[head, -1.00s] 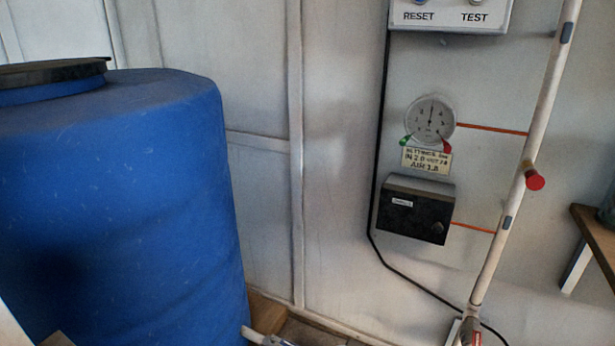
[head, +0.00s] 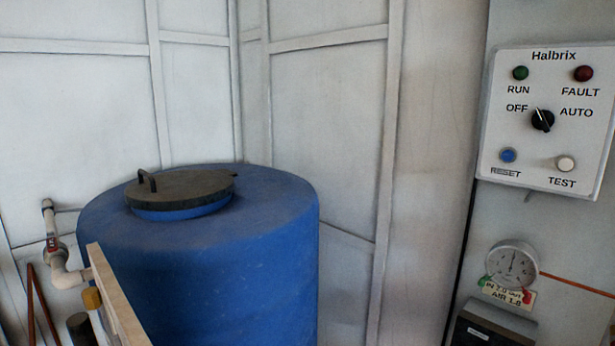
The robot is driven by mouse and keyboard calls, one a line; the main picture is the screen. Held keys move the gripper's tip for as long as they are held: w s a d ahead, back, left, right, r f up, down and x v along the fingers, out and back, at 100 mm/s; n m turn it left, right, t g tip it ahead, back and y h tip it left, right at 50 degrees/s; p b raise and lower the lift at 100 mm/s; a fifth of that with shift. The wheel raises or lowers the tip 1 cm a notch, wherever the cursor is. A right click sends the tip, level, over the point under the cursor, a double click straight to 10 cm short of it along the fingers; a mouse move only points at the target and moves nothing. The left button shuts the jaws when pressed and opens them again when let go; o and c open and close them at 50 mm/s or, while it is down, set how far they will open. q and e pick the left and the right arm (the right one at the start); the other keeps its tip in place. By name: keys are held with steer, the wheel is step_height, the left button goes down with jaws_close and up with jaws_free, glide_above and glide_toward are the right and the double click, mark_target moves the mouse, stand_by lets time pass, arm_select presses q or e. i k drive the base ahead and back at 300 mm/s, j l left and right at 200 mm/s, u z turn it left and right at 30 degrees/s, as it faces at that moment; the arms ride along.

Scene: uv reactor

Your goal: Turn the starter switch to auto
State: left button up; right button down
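The starter panel (head: 500,145) is a light grey box marked Halbrix on the wall at the right of the head view. Its black rotary starter switch (head: 542,120) sits between the labels OFF on the left and AUTO on the right. The white pointer line on the knob leans up and to the left, toward the OFF side. Neither of my grippers is in view.
A green RUN lamp (head: 520,73), red FAULT lamp (head: 583,73), blue RESET button (head: 508,155) and white TEST button (head: 565,163) surround the switch. A gauge (head: 512,266) and black box (head: 492,328) are below. A large blue tank (head: 240,265) fills the lower middle.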

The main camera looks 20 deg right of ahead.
mark_target(543, 120)
steer(key=l+z, duration=0.1)
steer(key=z, duration=0.4)
steer(key=l+z, duration=0.15)
steer(key=z, duration=0.35)
steer(key=l+z, duration=0.1)
steer(key=z, duration=0.4)
